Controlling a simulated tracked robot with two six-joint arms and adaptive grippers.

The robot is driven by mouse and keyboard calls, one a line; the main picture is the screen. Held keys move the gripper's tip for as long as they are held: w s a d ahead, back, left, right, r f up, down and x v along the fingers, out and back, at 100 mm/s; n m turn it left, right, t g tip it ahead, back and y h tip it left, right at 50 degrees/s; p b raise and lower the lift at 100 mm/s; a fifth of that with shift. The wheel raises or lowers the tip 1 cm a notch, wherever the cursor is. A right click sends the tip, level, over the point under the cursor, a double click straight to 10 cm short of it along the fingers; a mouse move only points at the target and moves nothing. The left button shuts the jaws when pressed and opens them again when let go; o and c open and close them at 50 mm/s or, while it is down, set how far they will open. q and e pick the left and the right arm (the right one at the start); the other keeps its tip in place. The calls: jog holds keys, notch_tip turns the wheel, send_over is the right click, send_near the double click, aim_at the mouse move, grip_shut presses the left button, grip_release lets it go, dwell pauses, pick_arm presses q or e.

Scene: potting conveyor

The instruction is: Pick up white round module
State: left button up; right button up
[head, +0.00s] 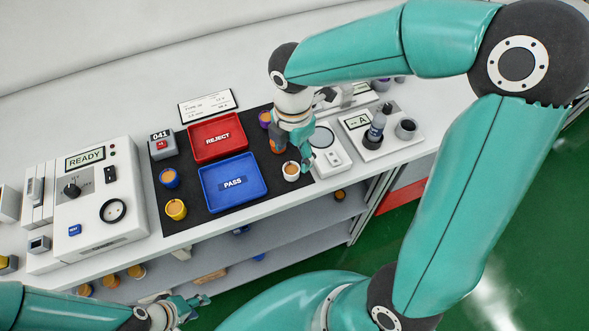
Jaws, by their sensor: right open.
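The white round module (291,172), with a tan top, stands upright at the right end of the black mat (220,222), near its front edge. My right gripper (305,165) is open and points down just right of and behind it. I cannot tell whether a finger touches the module. My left gripper (197,302) is low at the bottom of the view, in front of the table and far from the module; its jaw state is unclear.
A red REJECT tray (243,149) and a blue PASS tray (258,190) lie on the mat. Blue (169,179), yellow (176,210), orange (277,146) and purple (265,118) round modules stand around them. A READY device (99,214) is left; a scale-like device (334,158) is right.

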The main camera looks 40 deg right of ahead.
aim_at(292, 170)
jog(key=shift+a+f, duration=0.2)
jog(key=shift+f, duration=2.65)
jog(key=c, duration=1.2)
jog(key=shift+c, duration=0.2)
jog(key=shift+r, duration=0.15)
